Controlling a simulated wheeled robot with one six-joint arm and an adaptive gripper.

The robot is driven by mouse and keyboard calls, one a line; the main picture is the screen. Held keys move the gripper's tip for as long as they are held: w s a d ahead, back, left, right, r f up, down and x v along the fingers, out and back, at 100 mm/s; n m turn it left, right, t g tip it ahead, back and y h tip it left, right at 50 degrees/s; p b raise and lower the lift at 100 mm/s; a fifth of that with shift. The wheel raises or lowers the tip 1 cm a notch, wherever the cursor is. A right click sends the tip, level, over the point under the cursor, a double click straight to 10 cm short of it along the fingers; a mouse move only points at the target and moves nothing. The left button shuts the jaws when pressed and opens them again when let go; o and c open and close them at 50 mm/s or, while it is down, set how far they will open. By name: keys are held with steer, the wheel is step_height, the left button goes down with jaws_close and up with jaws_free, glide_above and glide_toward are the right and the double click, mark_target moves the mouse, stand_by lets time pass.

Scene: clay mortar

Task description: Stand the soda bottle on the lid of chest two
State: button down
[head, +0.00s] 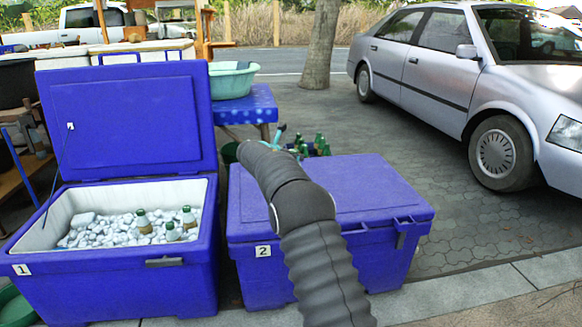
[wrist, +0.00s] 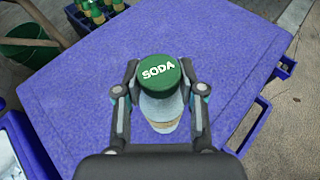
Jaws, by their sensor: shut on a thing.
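The soda bottle (wrist: 160,108), with a green cap marked SODA, is between the fingers of my gripper (wrist: 159,76) in the wrist view. The gripper is shut on it. The bottle is seen from above, over the blue lid of chest two (wrist: 80,95); I cannot tell whether its base touches the lid. In the head view, chest two (head: 385,185) is closed, with a white label 2 on its front. My arm crosses in front of its lid and hides the bottle and most of the gripper there.
Chest one (head: 120,262) stands open at left, holding ice and several green-capped bottles (head: 143,222). Behind chest two are more green bottles (head: 318,143) and a blue table (head: 245,105) with a teal basin (head: 232,78). A silver car (head: 450,80) is parked at right. The lid's right part looks clear.

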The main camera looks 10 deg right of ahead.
steer(key=shift+w+a+f, duration=0.25)
steer(key=shift+w+a, duration=0.15)
steer(key=shift+f, duration=2)
steer(key=c, duration=0.7)
jaws_free()
steer(key=shift+f, duration=0.1)
steer(key=shift+s+a, duration=0.1)
